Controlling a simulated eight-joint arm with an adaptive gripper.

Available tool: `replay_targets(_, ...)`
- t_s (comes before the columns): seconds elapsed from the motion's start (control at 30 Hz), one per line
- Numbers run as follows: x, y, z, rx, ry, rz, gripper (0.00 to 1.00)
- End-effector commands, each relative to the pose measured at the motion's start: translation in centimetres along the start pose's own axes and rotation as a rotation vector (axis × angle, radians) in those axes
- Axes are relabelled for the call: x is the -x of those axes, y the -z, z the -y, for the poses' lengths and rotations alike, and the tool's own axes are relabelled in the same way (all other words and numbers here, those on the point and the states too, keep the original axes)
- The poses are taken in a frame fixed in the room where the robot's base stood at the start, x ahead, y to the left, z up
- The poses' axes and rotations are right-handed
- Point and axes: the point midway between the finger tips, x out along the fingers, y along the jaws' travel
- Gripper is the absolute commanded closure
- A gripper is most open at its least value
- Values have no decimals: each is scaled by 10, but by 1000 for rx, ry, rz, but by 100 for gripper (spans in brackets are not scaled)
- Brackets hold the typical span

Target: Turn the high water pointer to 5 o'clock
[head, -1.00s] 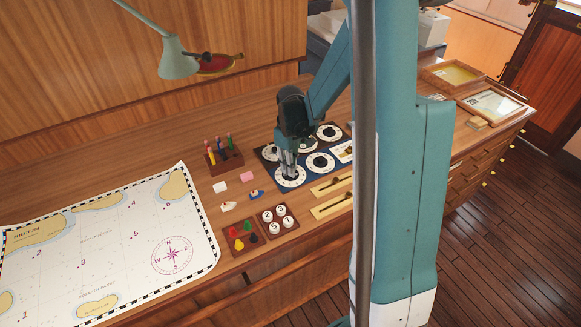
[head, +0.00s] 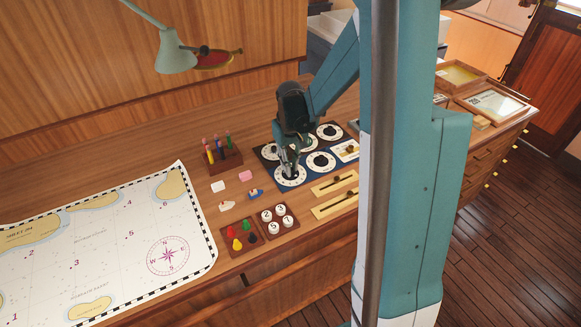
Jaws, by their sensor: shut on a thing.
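A dark blue panel (head: 265,161) on the desk carries several round white dials with dark pointers. My gripper (head: 290,172) points down at the front-left dial (head: 291,180) and is shut on the pointer at its middle. The fingers hide most of that pointer, so I cannot tell which hour it shows. The dial labels are too small to read, so I cannot confirm which one is high water. The front-middle dial (head: 321,163) and the back-right dial (head: 329,132) are in plain view. My wrist partly covers the dials at the back left.
Two yellow slider strips (head: 334,184) lie in front of the panel. To the left are a pen rack (head: 222,160), small blocks and boats, a tray of coloured pieces (head: 239,252), a tray of numbered discs (head: 289,212) and a chart (head: 130,235). A lamp (head: 177,55) hangs over the desk.

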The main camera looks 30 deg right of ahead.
Motion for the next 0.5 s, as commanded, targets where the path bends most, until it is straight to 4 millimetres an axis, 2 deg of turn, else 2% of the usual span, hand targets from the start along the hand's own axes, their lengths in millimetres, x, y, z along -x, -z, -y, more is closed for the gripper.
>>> replay_targets(0.37, 0, 0, 1, -8, 1, 0, 98)
replay_targets(0.4, 0, 0, 1, -8, 1, 0, 84)
replay_targets(0.5, 0, 0, 1, -8, 1, 0, 71)
